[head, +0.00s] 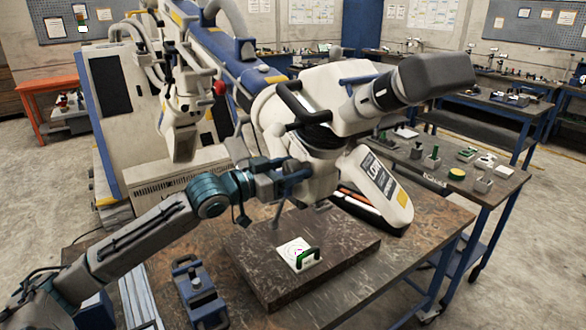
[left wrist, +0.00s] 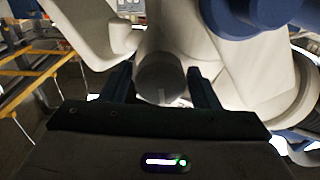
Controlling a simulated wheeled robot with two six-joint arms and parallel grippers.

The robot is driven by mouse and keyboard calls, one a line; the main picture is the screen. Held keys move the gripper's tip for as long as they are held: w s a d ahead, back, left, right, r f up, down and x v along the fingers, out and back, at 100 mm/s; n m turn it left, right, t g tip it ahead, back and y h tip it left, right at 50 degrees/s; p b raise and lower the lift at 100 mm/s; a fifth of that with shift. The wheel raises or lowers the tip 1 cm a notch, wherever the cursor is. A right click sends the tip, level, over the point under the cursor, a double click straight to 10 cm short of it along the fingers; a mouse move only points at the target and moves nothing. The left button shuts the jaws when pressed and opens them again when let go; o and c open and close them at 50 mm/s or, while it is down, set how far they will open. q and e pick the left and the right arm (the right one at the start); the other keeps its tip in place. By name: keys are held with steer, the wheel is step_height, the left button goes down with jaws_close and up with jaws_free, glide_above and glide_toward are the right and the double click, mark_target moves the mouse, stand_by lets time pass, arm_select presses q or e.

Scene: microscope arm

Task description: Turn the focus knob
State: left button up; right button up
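The focus knob (left wrist: 160,75) is a dark grey cylinder with a small pale mark, on the pale side of the microscope. My left gripper (left wrist: 160,80) has one dark finger on each side of it in the left wrist view. In the head view my left gripper (head: 290,177) reaches the near side of the microscope (head: 335,85). I cannot make out the knob there; the gripper and wrist seem to cover it. My right gripper is not in view.
A dark stone-like slab (head: 345,255) on the workbench (head: 425,235) bears a white target card (head: 289,247) with a green-and-black handle piece. A blue fixture (head: 197,285) stands at the front left. Another bench (head: 500,185) with small parts stands at the right.

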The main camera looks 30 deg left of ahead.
arm_select(q)
steer(key=c, duration=0.4)
steer(key=shift+c, duration=1.3)
steer(key=shift+f+m+b, duration=0.15)
steer(key=shift+m+b, duration=0.25)
steer(key=shift+m, duration=0.1)
steer(key=shift+m+b, duration=0.55)
steer(key=shift+m, duration=0.45)
steer(key=m+b, duration=0.1)
steer(key=m, duration=0.2)
steer(key=shift+m, duration=0.4)
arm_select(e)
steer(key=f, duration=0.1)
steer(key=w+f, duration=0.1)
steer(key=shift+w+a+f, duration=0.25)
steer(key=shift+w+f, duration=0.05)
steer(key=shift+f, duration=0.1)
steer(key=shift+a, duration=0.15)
